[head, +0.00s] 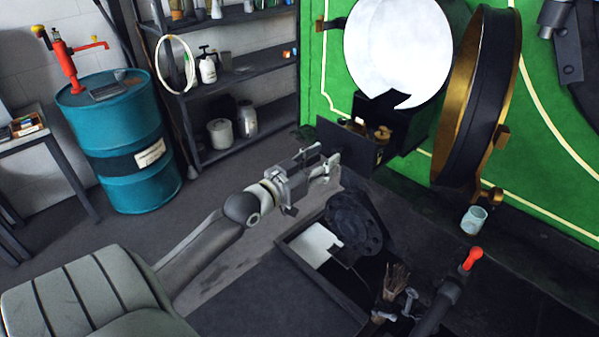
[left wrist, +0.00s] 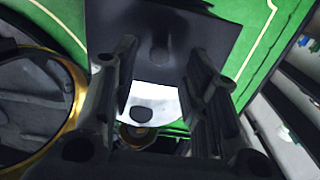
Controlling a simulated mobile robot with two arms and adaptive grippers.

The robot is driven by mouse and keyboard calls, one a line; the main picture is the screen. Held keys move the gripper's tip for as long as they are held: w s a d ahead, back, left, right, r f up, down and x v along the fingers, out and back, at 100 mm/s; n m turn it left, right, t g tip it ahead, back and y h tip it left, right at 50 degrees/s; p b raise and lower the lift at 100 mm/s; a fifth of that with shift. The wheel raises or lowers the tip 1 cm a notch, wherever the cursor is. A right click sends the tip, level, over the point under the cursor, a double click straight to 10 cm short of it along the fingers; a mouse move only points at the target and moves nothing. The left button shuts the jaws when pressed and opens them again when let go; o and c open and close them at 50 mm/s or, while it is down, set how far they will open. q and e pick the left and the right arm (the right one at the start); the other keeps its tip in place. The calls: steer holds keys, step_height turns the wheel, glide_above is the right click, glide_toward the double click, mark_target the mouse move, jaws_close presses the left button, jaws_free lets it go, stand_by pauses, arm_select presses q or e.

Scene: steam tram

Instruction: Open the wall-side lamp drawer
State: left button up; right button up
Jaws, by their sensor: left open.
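The lamp drawer (head: 346,146) is a dark box under the round lamp (head: 397,45) on the green wall. It stands out from the lamp housing, and brass-coloured parts (head: 381,133) show inside its open top. My left gripper (head: 325,165) is open just left of and below its front panel. In the left wrist view, the dark front panel (left wrist: 150,25) with a round knob (left wrist: 158,55) lies ahead between the two spread fingers. I cannot tell whether the fingers touch the knob. The right gripper is not in view.
The lamp's round brass-rimmed door (head: 478,95) hangs open at right. A glass (head: 473,219) stands on the dark ledge. A red-tipped lever (head: 471,260) and a brush (head: 397,280) are near the bottom right. A blue drum (head: 122,135) and shelves (head: 245,75) stand at left; floor between is clear.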

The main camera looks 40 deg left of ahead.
arm_select(q)
steer(key=s, duration=0.8)
steer(key=shift+s+a, duration=0.15)
steer(key=shift+a, duration=0.15)
steer(key=shift+r, duration=0.1)
steer(key=s+a+f+n+g+y+b, duration=0.1)
steer(key=a+f+g, duration=0.15)
steer(key=f, duration=0.95)
steer(key=s+a+f+n+g+y+b, duration=0.1)
steer(key=a+f+g+y, duration=0.15)
steer(key=f, duration=0.95)
steer(key=s+d+f+g, duration=0.1)
steer(key=s+f+g, duration=0.15)
steer(key=f, duration=0.65)
steer(key=s+f+g, duration=0.1)
steer(key=s+f, duration=0.3)
steer(key=f, duration=0.5)
steer(key=s+d+f+m+g+h+b, duration=0.1)
steer(key=s+d+f+g, duration=0.1)
steer(key=s+d+f, duration=0.45)
steer(key=s+d+f+g+h+b, duration=0.1)
steer(key=s+d+f+g, duration=0.15)
steer(key=s+f, duration=0.75)
steer(key=s+d+f+m+g, duration=0.2)
steer(key=s+d+f+g, duration=0.2)
steer(key=s+d+f, duration=0.6)
steer(key=s+b, duration=0.1)
steer(key=s, duration=0.2)
steer(key=shift+s+f+m, duration=0.3)
steer(key=shift+f+m, duration=0.1)
